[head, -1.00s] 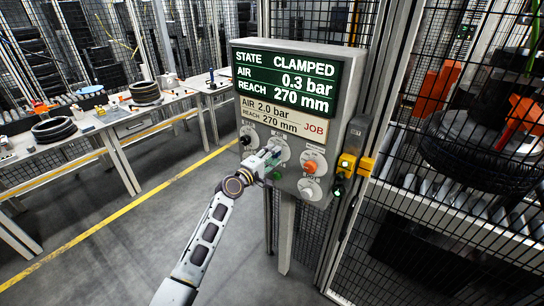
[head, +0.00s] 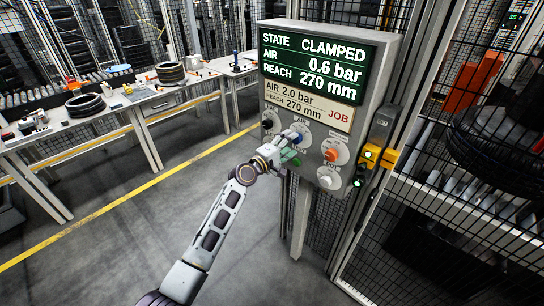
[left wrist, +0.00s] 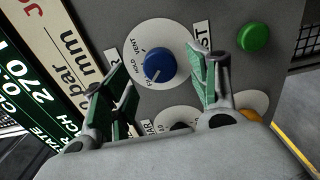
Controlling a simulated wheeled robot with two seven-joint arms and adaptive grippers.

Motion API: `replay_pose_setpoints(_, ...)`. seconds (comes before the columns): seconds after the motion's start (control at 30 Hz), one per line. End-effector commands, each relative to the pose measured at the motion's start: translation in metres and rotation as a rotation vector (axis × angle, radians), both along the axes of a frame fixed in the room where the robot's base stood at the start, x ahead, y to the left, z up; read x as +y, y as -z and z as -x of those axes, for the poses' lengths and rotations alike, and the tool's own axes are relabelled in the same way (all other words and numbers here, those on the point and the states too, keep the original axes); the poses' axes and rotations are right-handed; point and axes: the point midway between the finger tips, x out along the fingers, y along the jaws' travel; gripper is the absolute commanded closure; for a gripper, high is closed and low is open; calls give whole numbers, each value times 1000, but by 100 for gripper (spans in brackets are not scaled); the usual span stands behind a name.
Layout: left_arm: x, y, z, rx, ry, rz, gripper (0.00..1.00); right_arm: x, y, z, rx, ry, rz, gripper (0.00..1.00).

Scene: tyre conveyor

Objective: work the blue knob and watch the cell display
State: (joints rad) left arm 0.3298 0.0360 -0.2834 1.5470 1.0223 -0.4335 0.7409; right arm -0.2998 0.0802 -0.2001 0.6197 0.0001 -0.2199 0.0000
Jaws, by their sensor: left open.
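The blue knob (left wrist: 159,65) sits on a white dial marked VENT and HOLD; a third mark is partly hidden. In the head view the blue knob (head: 297,138) is partly covered by my left gripper (head: 279,152). In the left wrist view my left gripper (left wrist: 160,68) is open, with one green-padded finger on each side of the knob and gaps visible. The cell display (head: 316,66) reads STATE CLAMPED, AIR 0.6 bar, REACH 270 mm. The job card (head: 307,105) below it reads AIR 2.0 bar, REACH 270 mm. My right gripper is not in view.
An orange knob (head: 331,154), a white knob (head: 325,181) and a black knob (head: 267,124) surround the blue one. A green button (left wrist: 253,37) is close by. Mesh fencing and a roller conveyor with a tyre (head: 500,150) stand right. Benches (head: 140,110) stand left.

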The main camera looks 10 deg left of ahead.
Motion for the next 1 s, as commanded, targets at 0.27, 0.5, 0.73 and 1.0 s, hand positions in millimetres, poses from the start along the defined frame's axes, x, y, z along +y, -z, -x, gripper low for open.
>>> replay_pose_setpoints(0.27, 17, 1, 23, 1, -1, -2, 40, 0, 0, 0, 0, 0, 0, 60)
replay_pose_setpoints(0.5, 31, 2, 43, 2, 0, -3, 40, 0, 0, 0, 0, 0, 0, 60)
replay_pose_setpoints(0.73, 44, 1, 61, 2, 0, -1, 40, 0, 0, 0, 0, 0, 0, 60)
replay_pose_setpoints(1.0, 54, 1, 73, 2, 0, 0, 40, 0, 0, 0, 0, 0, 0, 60)
